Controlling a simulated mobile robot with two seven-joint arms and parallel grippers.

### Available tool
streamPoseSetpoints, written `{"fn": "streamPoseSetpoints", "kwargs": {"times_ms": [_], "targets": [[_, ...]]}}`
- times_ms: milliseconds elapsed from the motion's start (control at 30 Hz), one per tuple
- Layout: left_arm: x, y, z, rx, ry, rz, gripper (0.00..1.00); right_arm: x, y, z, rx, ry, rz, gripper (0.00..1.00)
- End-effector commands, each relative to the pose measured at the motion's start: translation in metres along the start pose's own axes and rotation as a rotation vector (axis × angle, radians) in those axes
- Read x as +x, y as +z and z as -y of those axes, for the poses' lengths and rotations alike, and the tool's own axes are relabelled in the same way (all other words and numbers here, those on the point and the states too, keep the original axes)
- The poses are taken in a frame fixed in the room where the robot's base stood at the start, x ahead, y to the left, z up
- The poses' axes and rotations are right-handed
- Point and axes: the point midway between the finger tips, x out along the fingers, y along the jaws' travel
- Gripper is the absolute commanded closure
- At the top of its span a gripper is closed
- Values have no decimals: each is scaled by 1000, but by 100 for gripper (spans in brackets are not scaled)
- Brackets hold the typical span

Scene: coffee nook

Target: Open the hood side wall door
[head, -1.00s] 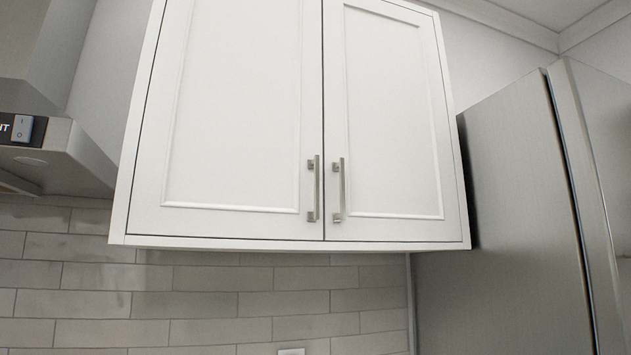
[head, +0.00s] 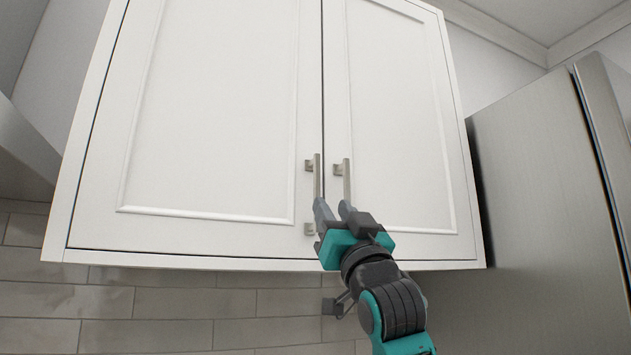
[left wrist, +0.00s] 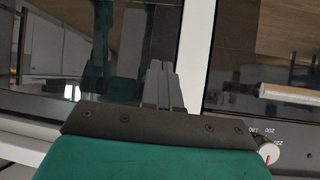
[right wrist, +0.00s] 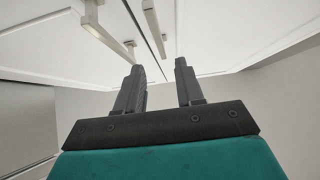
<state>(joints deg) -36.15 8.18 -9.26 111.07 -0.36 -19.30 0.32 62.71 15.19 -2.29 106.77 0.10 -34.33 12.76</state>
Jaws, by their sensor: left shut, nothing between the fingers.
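The white two-door wall cabinet hangs above the tiled wall. Its left door (head: 215,110) and right door (head: 398,110) are both closed. A metal bar handle sits near the middle seam on each: the left handle (head: 316,176) and the right handle (head: 347,180). My right gripper (head: 334,206) is open and empty, at the lower ends of the handles, hiding part of them. In the right wrist view the right handle (right wrist: 153,28) lines up with the gap between the fingers; I cannot tell whether anything touches. My left gripper (left wrist: 160,88) is shut and empty, away from the cabinet.
A steel fridge (head: 560,190) stands close on the right. The range hood's edge (head: 22,150) is at the left. The left wrist view shows a dark glass appliance front (left wrist: 50,50) with a numbered dial (left wrist: 268,153) near my left gripper. The tiled wall (head: 200,300) below is clear.

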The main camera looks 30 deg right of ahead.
Motion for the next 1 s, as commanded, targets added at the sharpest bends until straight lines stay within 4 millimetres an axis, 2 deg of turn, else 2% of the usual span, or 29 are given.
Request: {"fn": "streamPoseSetpoints", "kwargs": {"times_ms": [33,200,433,600,933,1000], "targets": [[-4,-4,0,0,1,2,100,14,-3,0,1,0,0,63],[-11,-13,0,0,1,3,100,48,-2,0,0,0,2,63],[-16,-24,0,0,1,-1,100,82,-1,1,1,-1,2,63],[-16,-31,1,2,0,-11,100,94,0,1,1,-1,2,63],[-16,-34,1,3,0,-17,100,96,1,1,0,-1,1,63],[-16,-34,1,3,0,-17,100,96,1,1,0,-1,2,68]]}}
